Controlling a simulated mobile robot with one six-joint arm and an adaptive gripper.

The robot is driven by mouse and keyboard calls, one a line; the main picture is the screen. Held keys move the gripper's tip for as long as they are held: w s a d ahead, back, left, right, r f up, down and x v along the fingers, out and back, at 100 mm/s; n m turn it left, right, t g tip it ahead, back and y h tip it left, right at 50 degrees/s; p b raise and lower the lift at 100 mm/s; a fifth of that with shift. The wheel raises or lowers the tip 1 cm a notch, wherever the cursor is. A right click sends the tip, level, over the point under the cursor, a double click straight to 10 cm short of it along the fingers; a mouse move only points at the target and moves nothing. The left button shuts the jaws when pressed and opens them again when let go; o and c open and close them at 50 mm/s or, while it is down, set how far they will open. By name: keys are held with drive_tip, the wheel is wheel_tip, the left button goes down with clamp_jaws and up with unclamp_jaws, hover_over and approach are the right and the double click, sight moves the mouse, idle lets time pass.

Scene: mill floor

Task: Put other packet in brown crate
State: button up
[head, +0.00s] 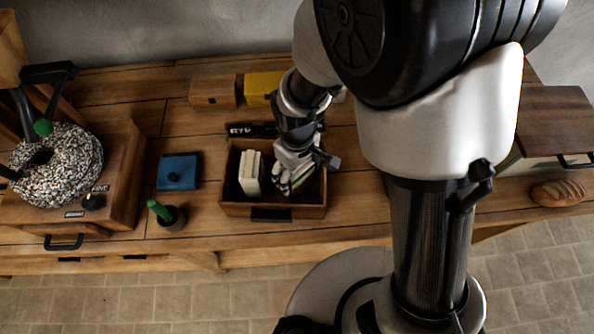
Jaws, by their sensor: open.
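A brown wooden crate (231,208) with a dark front handle stands on the bench, and a dark sign reading "RYE" is behind it. A cream packet (250,174) stands upright inside the left half of the crate. My gripper (292,182) is open and reaches down into the right half of the crate. Pale shapes show at and between its fingers. I cannot tell how much of this is a second packet and how much is finger, because the gripper and wrist cover that area.
A blue block (178,172) with a knob and a dark pot with a green handle (160,211) stand left of the crate. A speckled stone mill (62,165) is at far left. Wooden (213,92) and yellow (261,87) boxes stand behind. Bread (558,192) lies far right.

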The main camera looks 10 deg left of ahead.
wheel_tip(320, 180, up, 10)
drive_tip(key=p, duration=0.3)
drive_tip(key=shift+r, duration=0.25)
drive_tip(key=shift+d+r, duration=0.25)
drive_tip(key=shift+r, duration=0.05)
drive_tip(key=d+r+m+t, duration=0.2)
drive_tip(key=d+r+m, duration=0.3)
drive_tip(key=d+r, duration=0.55)
drive_tip(key=s+d+r+m+t, duration=0.2)
drive_tip(key=s+d+r+m, duration=0.3)
drive_tip(key=s+d+r, duration=0.2)
drive_tip(key=shift+s+d+m+t, duration=0.3)
drive_tip(key=shift+s+d, duration=0.6)
drive_tip(key=shift+s, duration=0.35)
drive_tip(key=shift+f, duration=0.1)
drive_tip(key=shift+f+b, duration=0.45)
drive_tip(key=shift+b, duration=0.15)
